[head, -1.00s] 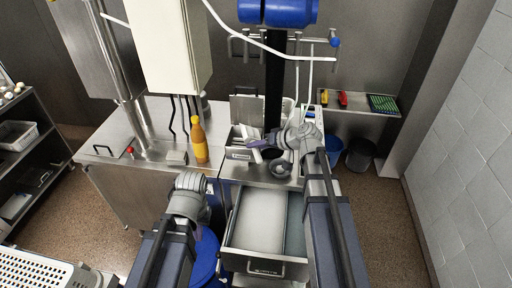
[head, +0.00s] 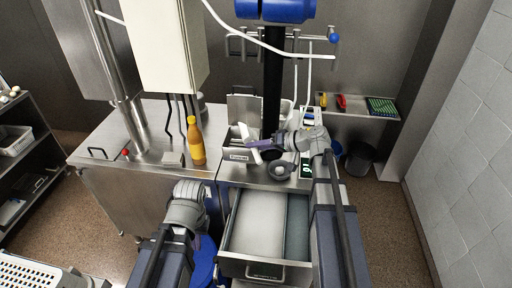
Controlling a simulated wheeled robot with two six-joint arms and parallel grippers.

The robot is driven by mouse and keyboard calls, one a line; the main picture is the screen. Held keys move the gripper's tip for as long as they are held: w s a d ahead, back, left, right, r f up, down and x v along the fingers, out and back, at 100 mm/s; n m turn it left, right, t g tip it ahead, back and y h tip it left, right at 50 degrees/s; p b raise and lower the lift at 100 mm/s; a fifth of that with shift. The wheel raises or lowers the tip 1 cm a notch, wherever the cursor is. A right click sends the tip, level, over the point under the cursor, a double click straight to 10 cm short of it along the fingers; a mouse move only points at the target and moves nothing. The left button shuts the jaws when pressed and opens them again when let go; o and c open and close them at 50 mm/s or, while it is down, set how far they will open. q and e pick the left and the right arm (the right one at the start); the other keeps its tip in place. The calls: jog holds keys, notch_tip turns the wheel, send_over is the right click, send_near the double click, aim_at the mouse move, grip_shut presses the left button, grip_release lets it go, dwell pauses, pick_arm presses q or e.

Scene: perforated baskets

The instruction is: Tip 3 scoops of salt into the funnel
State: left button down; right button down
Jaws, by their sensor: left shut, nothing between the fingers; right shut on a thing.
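My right gripper (head: 268,148) is over the counter, shut on a white, tilted tool that looks like a scoop (head: 250,142). The scoop is at the right side of a metal bin (head: 236,156) with a label on its front and a raised lid (head: 243,108). I cannot tell whether salt is in the scoop or the bin. A round grey bowl-like thing (head: 281,171), perhaps the funnel, sits on the counter just below and right of the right gripper. My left gripper (head: 187,196) is shut and empty in front of the counter; its fingertips are mostly hidden.
An orange bottle (head: 196,143) stands left of the bin. An open drawer (head: 259,226) sticks out below the counter between my arms. A dark pole (head: 272,85) rises behind the bin. A shelf (head: 350,112) with small coloured items is at the back right.

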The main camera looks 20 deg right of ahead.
dwell(0.3)
jog(key=shift+w+d+f+y+b, duration=0.1)
jog(key=shift+f+y+b, duration=0.15)
jog(key=shift+y+b, duration=0.45)
jog(key=shift+d+f+y+b, duration=0.2)
jog(key=shift+y+b, duration=0.7)
jog(key=shift+b, duration=1.15)
jog(key=shift+a+r+p, duration=0.15)
jog(key=shift+r+p, duration=0.2)
jog(key=shift+p, duration=0.45)
jog(key=shift+a+r+h+p, duration=0.1)
jog(key=shift+h+p, duration=0.5)
jog(key=shift+p, duration=0.25)
jog(key=shift+a+r+h+p, duration=0.1)
jog(key=shift+h+p, duration=0.5)
jog(key=shift+p, duration=0.2)
jog(key=shift+h+p, duration=0.3)
jog(key=shift+h, duration=0.1)
jog(key=shift+f, duration=0.1)
